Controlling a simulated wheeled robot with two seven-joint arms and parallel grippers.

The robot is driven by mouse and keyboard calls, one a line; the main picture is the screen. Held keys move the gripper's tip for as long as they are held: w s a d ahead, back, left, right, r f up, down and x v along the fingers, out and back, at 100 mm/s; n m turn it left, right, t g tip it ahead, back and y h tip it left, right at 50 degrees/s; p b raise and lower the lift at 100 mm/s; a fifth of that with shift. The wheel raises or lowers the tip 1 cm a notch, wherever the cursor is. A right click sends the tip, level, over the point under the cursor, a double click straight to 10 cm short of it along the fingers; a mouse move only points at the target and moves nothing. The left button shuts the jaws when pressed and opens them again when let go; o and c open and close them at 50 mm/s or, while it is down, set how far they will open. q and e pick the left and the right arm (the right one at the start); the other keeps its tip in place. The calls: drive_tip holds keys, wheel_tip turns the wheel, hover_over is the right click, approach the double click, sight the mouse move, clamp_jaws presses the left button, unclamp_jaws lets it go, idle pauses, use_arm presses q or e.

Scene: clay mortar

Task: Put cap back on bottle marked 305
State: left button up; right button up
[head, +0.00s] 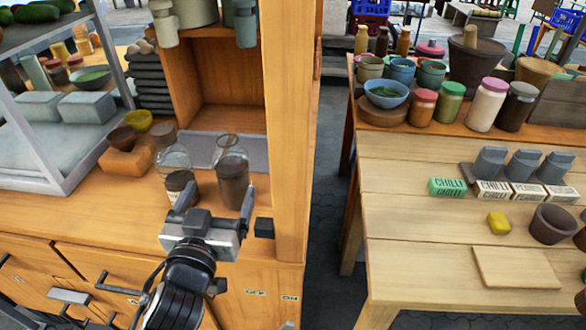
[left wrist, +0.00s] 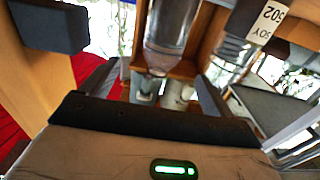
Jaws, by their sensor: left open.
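The left one has a greyish top; the right one's neck looks bare. No number can be read on them there. My left gripper (head: 213,200) is open and empty in front of the bottles, its fingers pointing toward them. In the left wrist view, one bottle (left wrist: 173,30) shows beyond the fingers, and another bottle (left wrist: 235,45) carries a tilted label (left wrist: 268,20) that seems to read SOY 502. I cannot make out a loose cap.
A wooden post (head: 290,130) rises right of the bottles, with a small dark block (head: 264,227) near its foot. A glass-sided case (head: 60,150) stands at left. A separate table (head: 420,235) at right holds jars, bowls and small boxes. A gap separates it from the counter.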

sight(228, 171)
use_arm(q)
drive_tip(key=w+p, duration=0.1)
drive_tip(key=w, duration=0.5)
drive_tip(key=shift+d, duration=0.1)
use_arm(e)
drive_tip(key=shift+r, duration=0.55)
use_arm(q)
drive_tip(key=shift+w, duration=0.45)
drive_tip(key=shift+w+f+p, duration=0.2)
drive_tip(key=shift+w, duration=1.1)
drive_tip(key=shift+w+f+p, duration=0.15)
drive_tip(key=shift+w, duration=1.15)
use_arm(e)
drive_tip(key=shift+r, duration=0.3)
